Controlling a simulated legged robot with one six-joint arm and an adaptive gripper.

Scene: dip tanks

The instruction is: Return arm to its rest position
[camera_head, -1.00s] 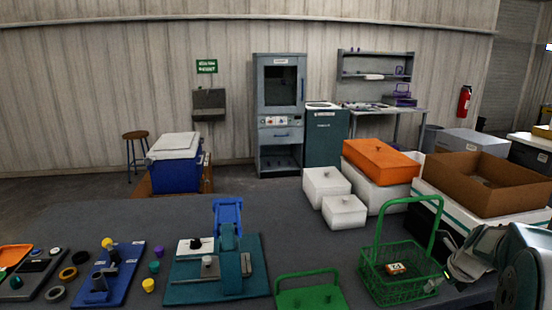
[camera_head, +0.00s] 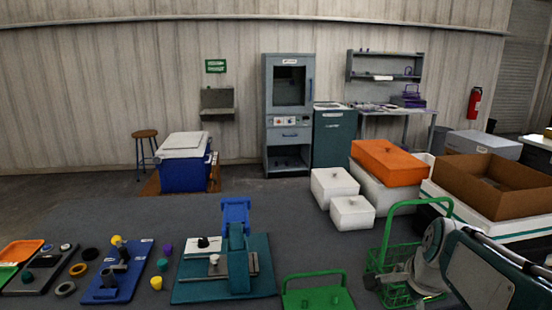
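My arm comes in from the right edge in front of the green wire basket (camera_head: 405,207). Its end, my gripper (camera_head: 396,284), is low at the right, overlapping the basket in the picture. The fingers are small and partly lost against the basket, so I cannot tell whether they are open or shut. I see nothing clearly held. The basket stands upright on the dark table (camera_head: 330,250), its tall handle showing above my arm. Its inside is mostly hidden by my arm.
A green handled lid or tray (camera_head: 318,298) is left of the basket. A teal fixture (camera_head: 237,262) and blue board (camera_head: 118,280) sit further left. White boxes (camera_head: 352,212), an orange box (camera_head: 388,162) and a brown carton (camera_head: 490,183) stand behind. The table's middle is fairly clear.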

